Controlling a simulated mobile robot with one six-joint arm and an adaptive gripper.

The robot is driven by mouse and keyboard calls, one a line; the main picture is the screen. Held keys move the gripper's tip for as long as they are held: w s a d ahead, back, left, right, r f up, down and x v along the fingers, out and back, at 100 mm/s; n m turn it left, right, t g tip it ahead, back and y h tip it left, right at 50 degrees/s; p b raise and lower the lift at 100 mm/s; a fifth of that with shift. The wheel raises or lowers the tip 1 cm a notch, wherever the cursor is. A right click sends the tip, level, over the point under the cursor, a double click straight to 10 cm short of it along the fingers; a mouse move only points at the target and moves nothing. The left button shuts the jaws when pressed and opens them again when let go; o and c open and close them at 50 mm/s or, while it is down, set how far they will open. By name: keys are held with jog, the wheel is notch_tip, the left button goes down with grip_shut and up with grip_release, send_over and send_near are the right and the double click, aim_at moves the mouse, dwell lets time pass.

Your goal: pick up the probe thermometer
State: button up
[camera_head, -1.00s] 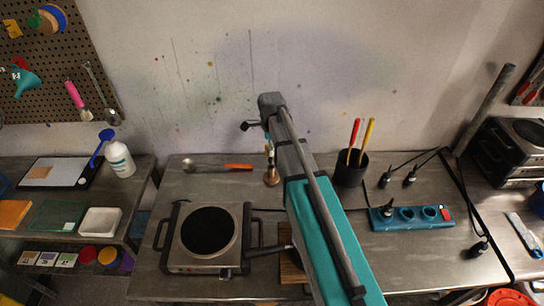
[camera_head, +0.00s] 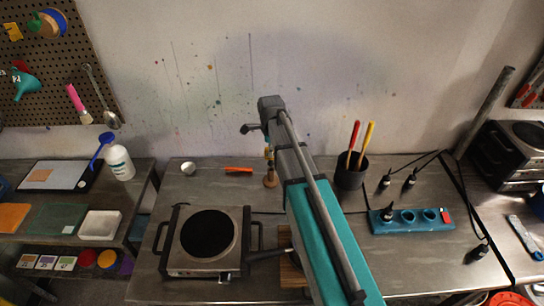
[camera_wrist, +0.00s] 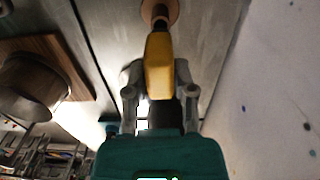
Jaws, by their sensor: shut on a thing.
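The probe thermometer seems to be the yellow-bodied piece (camera_wrist: 158,65) in the wrist view, with a dark neck and a round brown disc (camera_wrist: 160,10) at its far end. My gripper (camera_wrist: 160,90) is shut on the yellow body, one finger on each side. In the head view the gripper (camera_head: 267,150) is near the back of the bench, largely hidden by my arm. The brown disc (camera_head: 270,180) shows below it. I cannot tell whether the disc is part of the thermometer or a stand, nor whether it touches the bench.
A hot plate (camera_head: 208,232) stands left of my arm. A wooden board (camera_head: 290,272) lies partly under my arm; a pot (camera_wrist: 30,85) stands on it. A dark cup (camera_head: 350,175) with red and yellow handles and a teal socket strip (camera_head: 411,219) are right. An orange handle (camera_head: 238,170) lies left.

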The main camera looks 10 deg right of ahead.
jog(key=shift+r, duration=0.2)
grip_shut()
notch_tip(320, 180, up, 10)
jog(key=p, duration=1)
jog(key=shift+f, duration=0.2)
jog(key=shift+r+p, duration=0.45)
jog(key=shift+r, duration=0.05)
jog(key=shift+s, duration=0.1)
dwell(0.4)
